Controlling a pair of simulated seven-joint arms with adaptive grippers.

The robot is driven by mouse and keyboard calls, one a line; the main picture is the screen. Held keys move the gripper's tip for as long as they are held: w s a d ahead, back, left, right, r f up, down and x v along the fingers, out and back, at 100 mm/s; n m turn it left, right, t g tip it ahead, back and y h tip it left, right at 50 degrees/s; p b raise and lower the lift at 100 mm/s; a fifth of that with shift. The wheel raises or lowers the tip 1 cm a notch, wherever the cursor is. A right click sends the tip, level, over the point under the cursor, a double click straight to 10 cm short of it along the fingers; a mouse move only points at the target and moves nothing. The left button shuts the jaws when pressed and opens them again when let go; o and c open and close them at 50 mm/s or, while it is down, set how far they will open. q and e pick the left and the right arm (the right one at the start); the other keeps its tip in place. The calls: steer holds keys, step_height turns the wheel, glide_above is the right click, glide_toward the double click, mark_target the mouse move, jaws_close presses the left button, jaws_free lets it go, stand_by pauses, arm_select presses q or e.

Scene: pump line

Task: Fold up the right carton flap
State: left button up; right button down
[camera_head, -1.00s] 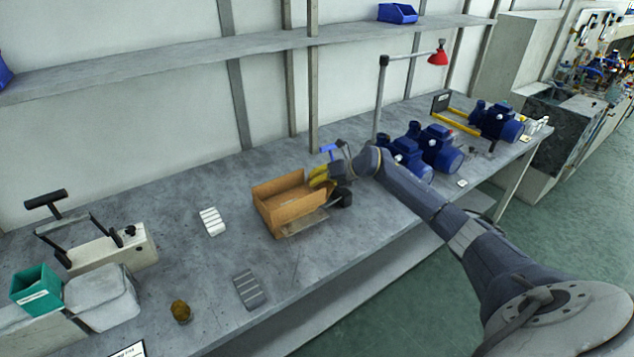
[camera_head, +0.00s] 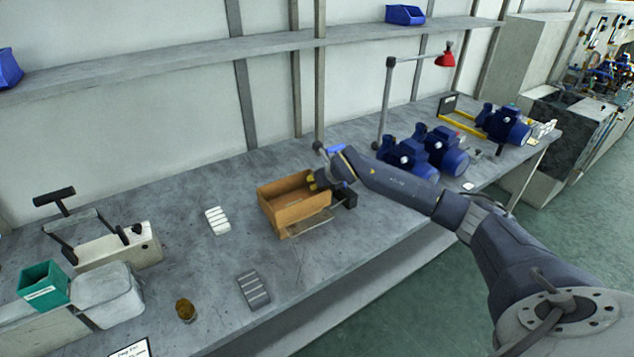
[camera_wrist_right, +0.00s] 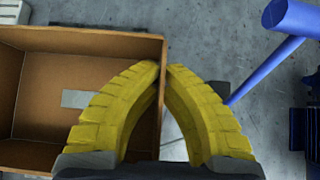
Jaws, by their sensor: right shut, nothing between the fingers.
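The open brown carton (camera_head: 300,212) stands on the grey bench in the head view. Its inside and right wall (camera_wrist_right: 163,100) show in the right wrist view. A flap hangs out at the carton's front side (camera_head: 308,228). My right gripper (camera_head: 312,181) is at the carton's right side. In the right wrist view its yellow fingers (camera_wrist_right: 163,68) are shut with nothing between them, and their tips meet over the top edge of the right wall. Whether they touch it I cannot tell. The right flap is not clearly visible, partly hidden by the gripper. My left gripper is out of view.
A blue-handled tool (camera_wrist_right: 285,30) is close to the right of the fingers.

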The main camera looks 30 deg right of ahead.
steer(key=c, duration=2.1)
jaws_free()
steer(key=shift+c, duration=0.2)
steer(key=o, duration=0.5)
steer(key=shift+s, duration=0.1)
steer(key=v, duration=1.1)
steer(key=shift+s+r, duration=0.25)
steer(key=shift+r, duration=0.05)
